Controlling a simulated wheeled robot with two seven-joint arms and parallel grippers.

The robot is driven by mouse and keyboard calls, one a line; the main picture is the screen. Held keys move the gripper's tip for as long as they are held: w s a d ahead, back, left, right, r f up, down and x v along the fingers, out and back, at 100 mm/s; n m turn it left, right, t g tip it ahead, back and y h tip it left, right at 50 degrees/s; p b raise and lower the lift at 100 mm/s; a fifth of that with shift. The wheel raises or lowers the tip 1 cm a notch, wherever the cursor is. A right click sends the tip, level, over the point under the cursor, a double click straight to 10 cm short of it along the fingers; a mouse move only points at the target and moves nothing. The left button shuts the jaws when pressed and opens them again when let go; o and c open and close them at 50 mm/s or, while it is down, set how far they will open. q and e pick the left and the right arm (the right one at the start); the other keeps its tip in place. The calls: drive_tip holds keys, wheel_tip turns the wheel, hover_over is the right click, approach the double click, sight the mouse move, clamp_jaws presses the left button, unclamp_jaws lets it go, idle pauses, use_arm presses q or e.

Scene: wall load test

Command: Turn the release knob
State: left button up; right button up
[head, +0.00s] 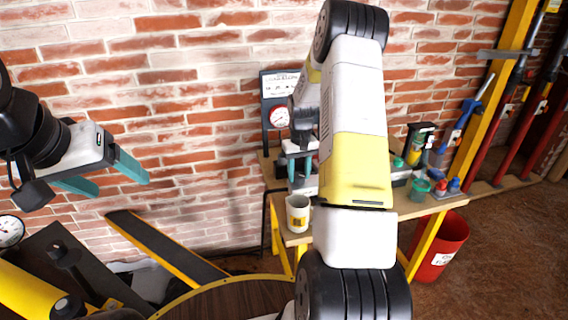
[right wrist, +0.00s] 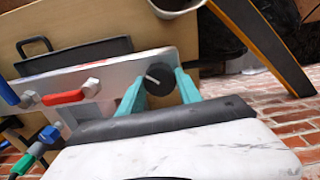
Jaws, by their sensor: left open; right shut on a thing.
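The release knob (right wrist: 160,82) is a dark round knob with a pale pointer line, on a light grey plate (right wrist: 100,80) in the right wrist view. My right gripper (right wrist: 158,86) has its teal fingers on either side of the knob and is shut on it. In the head view my right gripper (head: 299,168) is at the bench below the gauge, partly behind my own arm, and the knob is hidden there. My left gripper (head: 121,184) is open and empty at the left, in front of the brick wall.
A red-handled valve (right wrist: 70,96) and a blue-handled one (right wrist: 12,94) sit left of the knob. A pressure gauge (head: 279,117) is behind.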

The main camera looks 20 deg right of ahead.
sight(299, 174)
drive_tip(key=n, duration=0.4)
drive_tip(key=shift+n, duration=2.1)
drive_tip(key=shift+r, duration=0.1)
drive_tip(key=o, duration=1.4)
drive_tip(key=shift+c, duration=0.2)
wheel_tip(299, 174, up, 8)
drive_tip(key=shift+f, duration=0.15)
